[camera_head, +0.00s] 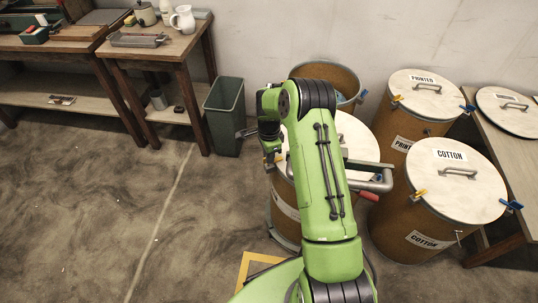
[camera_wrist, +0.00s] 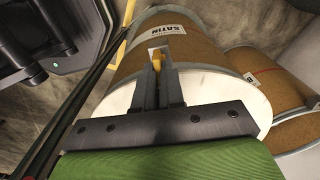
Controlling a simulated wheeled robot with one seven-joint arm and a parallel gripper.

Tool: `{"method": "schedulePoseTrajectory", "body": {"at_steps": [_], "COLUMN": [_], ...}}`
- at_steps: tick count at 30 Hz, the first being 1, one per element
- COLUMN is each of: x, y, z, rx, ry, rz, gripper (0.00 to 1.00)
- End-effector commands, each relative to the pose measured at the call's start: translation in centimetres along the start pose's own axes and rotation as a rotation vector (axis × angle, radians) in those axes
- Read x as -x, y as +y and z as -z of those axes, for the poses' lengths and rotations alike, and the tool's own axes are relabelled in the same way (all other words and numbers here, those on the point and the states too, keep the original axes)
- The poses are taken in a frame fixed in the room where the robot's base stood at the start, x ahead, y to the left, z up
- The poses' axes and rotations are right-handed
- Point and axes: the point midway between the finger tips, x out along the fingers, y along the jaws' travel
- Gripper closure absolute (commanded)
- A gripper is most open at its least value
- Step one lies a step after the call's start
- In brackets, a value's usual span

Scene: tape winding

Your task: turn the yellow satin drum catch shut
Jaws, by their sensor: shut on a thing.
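The satin drum is a brown drum with a pale lid (camera_head: 357,138), partly hidden behind my arm. In the wrist view its brown wall (camera_wrist: 205,55) carries a white SATIN label (camera_wrist: 172,30). The yellow catch (camera_wrist: 156,56) sits at the drum's rim, on a light metal plate. My gripper (camera_wrist: 157,72) is shut on the yellow catch, with a finger on each side of it. The fingers cover the catch's lower part, so its exact angle is hard to tell. In the head view my arm hides most of this contact.
A cotton drum (camera_head: 418,218) and a printed drum (camera_head: 412,118) stand close on the right, with an open drum (camera_head: 346,81) behind. A green bin (camera_head: 225,115) stands left of my arm. Workbenches line the left wall. The floor at left is clear.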

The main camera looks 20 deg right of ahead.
Motion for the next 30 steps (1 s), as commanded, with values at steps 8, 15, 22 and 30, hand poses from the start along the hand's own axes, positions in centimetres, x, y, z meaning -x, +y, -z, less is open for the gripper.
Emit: {"method": "schedulePoseTrajectory", "body": {"at_steps": [8,15,22,30], "x": [0.1,0.0,3.2,11.1], "y": [-0.1,0.0,-0.1,-0.1], "z": [0.0,0.0,0.0,0.0], "rx": [-0.001,0.000,0.000,-0.001], "ry": [0.000,0.000,0.001,0.001], "rz": [0.002,0.001,0.004,0.006], "gripper": [0.69,0.66,0.66,0.66]}}
